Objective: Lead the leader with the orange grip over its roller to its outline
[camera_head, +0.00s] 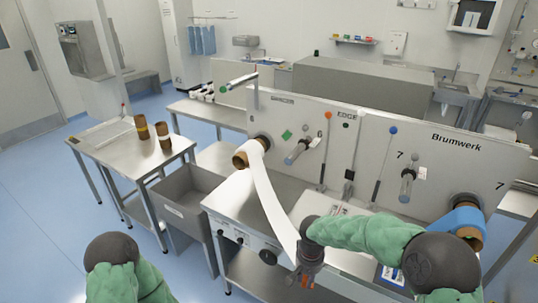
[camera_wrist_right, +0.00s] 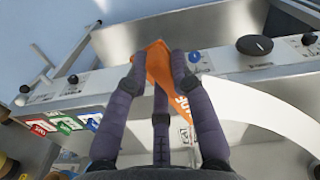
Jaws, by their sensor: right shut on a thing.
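My right gripper (camera_head: 310,262) is low in front of the machine. In the right wrist view its dark fingers (camera_wrist_right: 157,72) are closed around the orange grip (camera_wrist_right: 158,58). A white leader (camera_head: 272,205) runs from the brown-cored roll (camera_head: 249,153) on the panel's left down to this gripper. Its white strip (camera_wrist_right: 262,105) curves off to the right in the wrist view. A roller (camera_head: 299,150) sticks out of the panel right of the roll, and another (camera_head: 407,184) farther right. The strip hangs clear of both. I cannot make out the outline. My left gripper is out of view.
A blue roll (camera_head: 462,219) sits on the panel's right. A black knob (camera_head: 268,257) is on the machine's front. A grey bin (camera_head: 186,205) and a table (camera_head: 105,150) stand left.

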